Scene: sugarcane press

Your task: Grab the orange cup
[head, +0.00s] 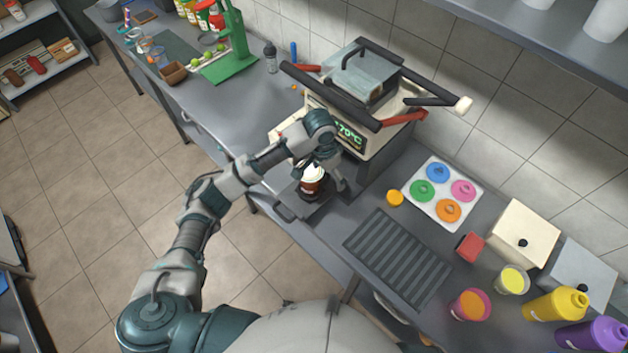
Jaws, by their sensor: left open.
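My left gripper (330,175) is open, over a dark tray in front of the press machine. A reddish-brown cup with a white swirled top (313,182) stands on that tray, right at the fingers; I cannot tell whether they touch it. A cup with a pink rim and orange contents (470,305) stands at the right front of the counter, well away from the gripper. A small orange round piece (395,198) lies beside the lid tray; I cannot tell whether it is a cup or a lid. My right gripper is not in view.
The press machine (352,100) stands behind the gripper. A white tray (413,195) holds several coloured lids. A ribbed grey mat (398,258) lies on the counter.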

